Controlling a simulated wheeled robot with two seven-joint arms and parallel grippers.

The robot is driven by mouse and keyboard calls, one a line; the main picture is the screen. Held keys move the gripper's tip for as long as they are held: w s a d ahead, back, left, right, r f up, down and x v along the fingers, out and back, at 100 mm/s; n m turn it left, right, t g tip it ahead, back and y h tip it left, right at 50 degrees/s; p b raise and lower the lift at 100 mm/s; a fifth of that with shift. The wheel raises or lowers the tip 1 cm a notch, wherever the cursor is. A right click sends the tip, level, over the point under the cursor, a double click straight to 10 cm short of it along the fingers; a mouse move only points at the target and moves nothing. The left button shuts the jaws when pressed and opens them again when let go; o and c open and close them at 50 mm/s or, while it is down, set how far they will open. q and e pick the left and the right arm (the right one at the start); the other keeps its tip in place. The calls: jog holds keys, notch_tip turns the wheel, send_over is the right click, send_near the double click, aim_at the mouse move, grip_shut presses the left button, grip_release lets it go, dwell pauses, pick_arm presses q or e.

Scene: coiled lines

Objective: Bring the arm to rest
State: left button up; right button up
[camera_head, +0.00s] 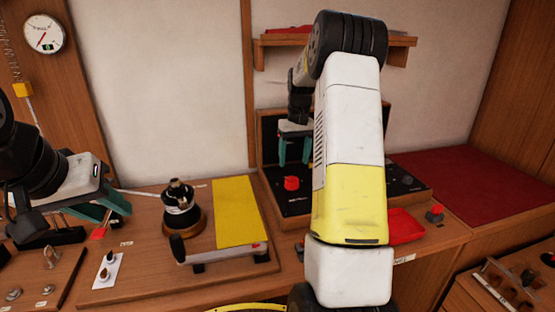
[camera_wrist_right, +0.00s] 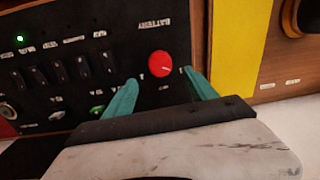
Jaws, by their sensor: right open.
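My right gripper (camera_head: 296,150) is open and empty in front of the black switch panel (camera_head: 266,150). In the right wrist view, its teal fingers (camera_wrist_right: 162,88) stand apart. A red round knob (camera_wrist_right: 161,64) under the word BATTERY shows between and just beyond the fingertips, with no visible contact. The knob (camera_head: 291,183) also shows below the gripper in the head view. My right arm hides much of the panel there. My left gripper (camera_head: 108,208) is at the left over the wooden bench; its finger gap is unclear.
A black winch-like drum (camera_head: 182,212) and a yellow plate (camera_head: 236,212) stand on the bench. A red tray (camera_head: 405,227) lies right of my right arm. A wall shelf (camera_head: 283,40) is above the panel. A red mat (camera_head: 470,185) offers clear surface at right.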

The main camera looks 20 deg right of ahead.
jog(key=s+a+r+t, duration=0.3)
jog(key=s+a+r, duration=0.6)
jog(key=s+r, duration=0.35)
jog(key=s+a+t, duration=0.1)
jog(key=s+a, duration=0.3)
jog(key=s, duration=0.5)
jog(key=s+a+t+y, duration=0.1)
jog(key=s+a, duration=0.3)
jog(key=s, duration=0.4)
jog(key=shift+s+t+y, duration=0.3)
jog(key=shift+s+t, duration=0.1)
jog(key=shift+t, duration=0.2)
